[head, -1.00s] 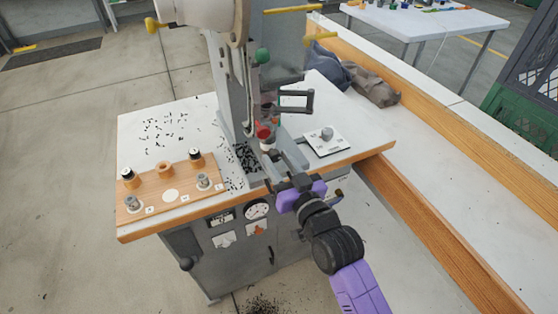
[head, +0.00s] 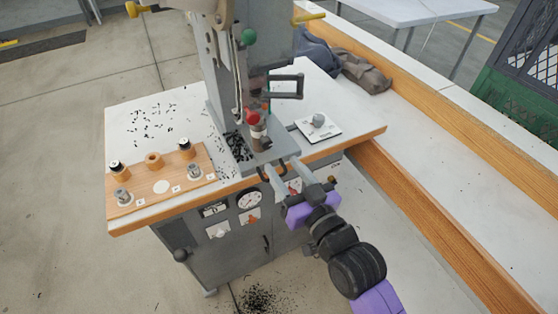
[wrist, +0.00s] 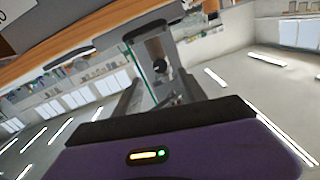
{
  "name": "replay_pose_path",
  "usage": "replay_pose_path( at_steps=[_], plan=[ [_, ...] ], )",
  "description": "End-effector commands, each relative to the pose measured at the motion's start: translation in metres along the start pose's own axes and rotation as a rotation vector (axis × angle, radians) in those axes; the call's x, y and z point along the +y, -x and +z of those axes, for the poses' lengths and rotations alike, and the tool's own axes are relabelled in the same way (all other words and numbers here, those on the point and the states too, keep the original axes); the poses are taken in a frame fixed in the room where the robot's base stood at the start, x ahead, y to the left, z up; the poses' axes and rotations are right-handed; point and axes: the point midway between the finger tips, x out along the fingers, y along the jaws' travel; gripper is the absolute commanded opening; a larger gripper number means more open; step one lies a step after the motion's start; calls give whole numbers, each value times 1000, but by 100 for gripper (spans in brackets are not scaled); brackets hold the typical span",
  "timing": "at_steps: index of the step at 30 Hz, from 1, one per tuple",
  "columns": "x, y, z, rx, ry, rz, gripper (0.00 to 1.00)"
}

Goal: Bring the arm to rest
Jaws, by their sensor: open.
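My gripper (head: 290,176) is in the head view at the front edge of the press table, in front of the eyelet press (head: 240,85). Its two fingers are apart with nothing visible between them. In the wrist view the purple gripper body fills the bottom, and the dark fingers (wrist: 155,95) point away from it toward a tilted, blurred view of the room. The press has a red-topped part (head: 254,122) over its bed, just beyond the fingers. Whether the fingers touch the table edge is hard to tell.
A wooden board (head: 158,190) with several small cylinders lies on the left of the table (head: 125,225). Black bits are scattered about. A long wood-edged bench (head: 455,140) runs along the right, with dark cloth (head: 360,72) on it.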

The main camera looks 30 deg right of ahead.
Motion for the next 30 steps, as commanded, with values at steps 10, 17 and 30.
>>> replay_pose_path(
  at_steps=[10, 17, 30],
  plan=[
    [0, 4, -1, 1, 0, 0, 49],
    [0, 4, -1, 2, -1, 0, 49],
    [-3, 81, -21, 113, 69, 10, 49]
  ],
)
